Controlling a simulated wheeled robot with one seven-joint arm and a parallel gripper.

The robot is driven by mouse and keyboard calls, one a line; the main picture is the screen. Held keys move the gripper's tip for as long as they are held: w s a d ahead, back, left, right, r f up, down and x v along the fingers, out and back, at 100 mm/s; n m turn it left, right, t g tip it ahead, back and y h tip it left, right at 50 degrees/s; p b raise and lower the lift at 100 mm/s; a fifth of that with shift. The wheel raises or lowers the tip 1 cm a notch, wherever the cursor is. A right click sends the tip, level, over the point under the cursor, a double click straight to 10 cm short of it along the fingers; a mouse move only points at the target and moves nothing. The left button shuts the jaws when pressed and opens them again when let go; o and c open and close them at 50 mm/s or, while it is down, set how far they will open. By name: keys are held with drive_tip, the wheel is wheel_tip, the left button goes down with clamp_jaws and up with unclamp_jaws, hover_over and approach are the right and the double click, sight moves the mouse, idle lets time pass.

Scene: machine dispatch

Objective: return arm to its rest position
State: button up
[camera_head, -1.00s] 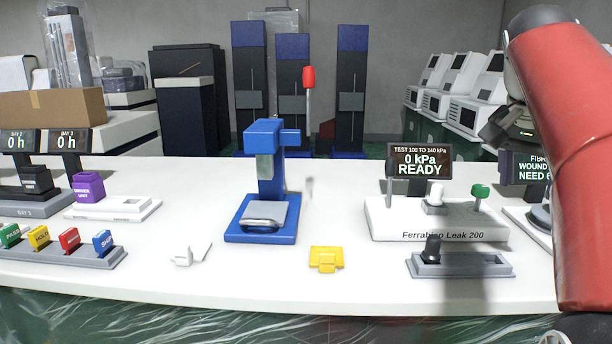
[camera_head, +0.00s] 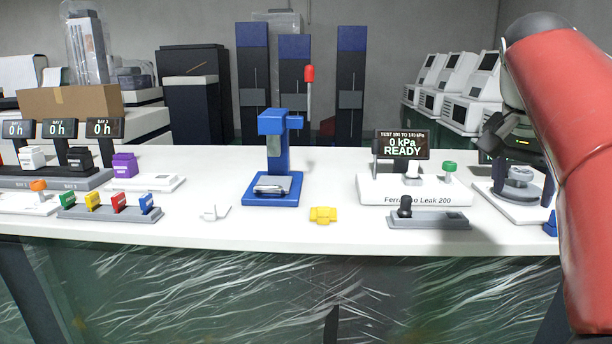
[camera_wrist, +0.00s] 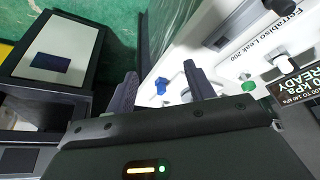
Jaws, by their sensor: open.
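My red arm (camera_head: 570,150) is folded at the right edge of the head view, and its wrist partly hides the bench's right end.
The white bench (camera_head: 240,228) spans the view. On it are a blue press (camera_head: 285,187), a yellow block (camera_head: 323,215), the leak tester (camera_head: 375,190), a grey holder (camera_head: 430,221) and a rack of coloured tags (camera_head: 75,213). Dark cabinets (camera_head: 195,115) stand behind.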

drive_tip(key=s+a+f+n+t+y, duration=0.1)
drive_tip(key=s+a+f+n, duration=0.4)
drive_tip(key=f, duration=0.8)
drive_tip(key=s+a+f+n+t+y, duration=0.1)
drive_tip(key=s+a+f+n, duration=0.4)
drive_tip(key=s+a+f, duration=0.5)
wheel_tip(320, 180, down, 3)
drive_tip(key=shift+a+r+t+y, duration=0.1)
drive_tip(key=shift+a+t+y, duration=0.3)
drive_tip(key=shift+a+y, duration=0.6)
